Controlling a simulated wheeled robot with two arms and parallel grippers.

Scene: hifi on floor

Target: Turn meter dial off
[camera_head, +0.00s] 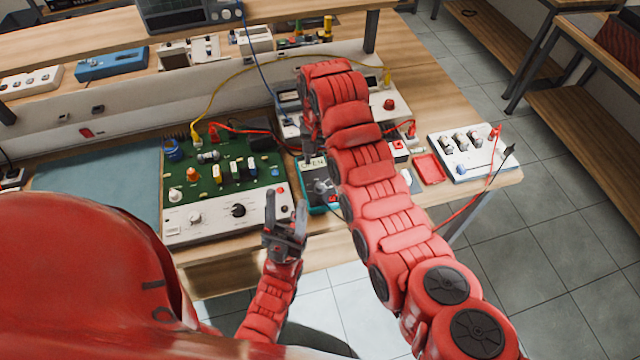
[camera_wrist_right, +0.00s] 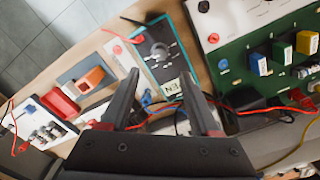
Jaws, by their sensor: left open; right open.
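The meter is a dark-faced unit with a teal edge (camera_wrist_right: 143,60). Its round dark dial (camera_wrist_right: 158,50) sits in the middle, with white marks around it and a white label near the fingers. My right gripper (camera_wrist_right: 160,84) is open and empty, its fingers pointing toward the meter, with the dial beyond the gap between the tips. I cannot tell any contact. In the head view the meter (camera_head: 320,187) is partly hidden by my right arm. My left gripper (camera_head: 287,207) is open and empty in front of the table, left of the meter.
A green circuit board unit (camera_head: 222,178) with knobs stands left of the meter. A white switch box (camera_head: 468,149) and a red tray (camera_head: 430,169) lie to the right. Red, blue and yellow cables cross the bench behind. A raised shelf (camera_head: 90,35) runs along the back.

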